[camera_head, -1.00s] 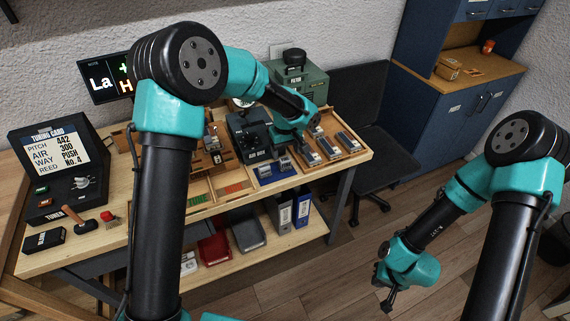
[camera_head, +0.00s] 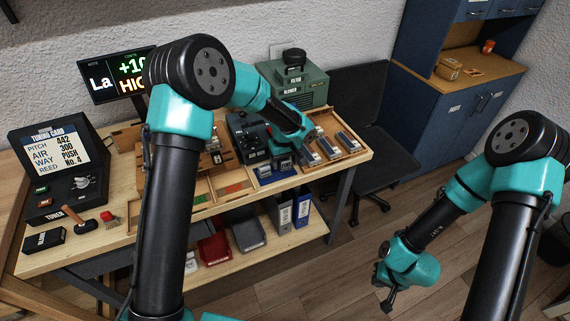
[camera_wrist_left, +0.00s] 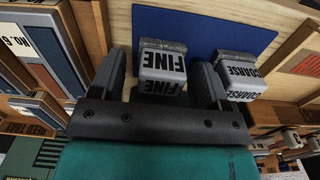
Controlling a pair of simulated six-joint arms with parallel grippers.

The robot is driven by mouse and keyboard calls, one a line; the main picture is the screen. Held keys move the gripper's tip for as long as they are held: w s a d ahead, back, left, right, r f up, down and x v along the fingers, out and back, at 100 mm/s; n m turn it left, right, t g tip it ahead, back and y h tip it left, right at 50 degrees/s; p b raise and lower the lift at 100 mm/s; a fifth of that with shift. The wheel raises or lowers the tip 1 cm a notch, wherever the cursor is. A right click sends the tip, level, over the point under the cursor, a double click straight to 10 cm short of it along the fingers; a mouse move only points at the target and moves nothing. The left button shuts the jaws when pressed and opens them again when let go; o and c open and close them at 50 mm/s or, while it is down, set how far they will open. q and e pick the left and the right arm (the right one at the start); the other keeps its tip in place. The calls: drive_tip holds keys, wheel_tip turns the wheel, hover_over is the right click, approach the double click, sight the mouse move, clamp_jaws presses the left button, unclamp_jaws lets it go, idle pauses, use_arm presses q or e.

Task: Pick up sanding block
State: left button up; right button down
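A grey-white sanding block marked FINE (camera_wrist_left: 162,62) rests on a blue mat (camera_wrist_left: 210,25) in the left wrist view. A second block marked COARSE (camera_wrist_left: 242,78) sits just right of it, close to the right finger. My left gripper (camera_wrist_left: 160,72) is open, with its fingers on either side of the FINE block and visible gaps between. In the head view the left gripper (camera_head: 280,158) is low over the blue mat on the bench, partly hiding the blocks. My right gripper (camera_head: 388,292) hangs over the floor, away from the bench; its finger opening is too small to judge.
A wooden tray with several grey-topped pieces (camera_head: 345,141) stands right of the mat. A black device (camera_head: 245,135) and a green box (camera_head: 297,82) are behind. Divided wooden compartments (camera_head: 228,187) lie left. A hammer (camera_head: 77,219) is at the far left.

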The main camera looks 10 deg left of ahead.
use_arm(q)
drive_tip(key=c, duration=1)
drive_tip(key=shift+o, duration=0.2)
drive_tip(key=shift+r, duration=0.1)
drive_tip(key=shift+r, duration=1.8)
drive_tip(key=s+d+r, duration=0.1)
drive_tip(key=s+d, duration=0.2)
drive_tip(key=s, duration=1.2)
drive_tip(key=shift+s+r, duration=0.15)
drive_tip(key=shift+s, duration=0.25)
drive_tip(key=shift+d, duration=0.1)
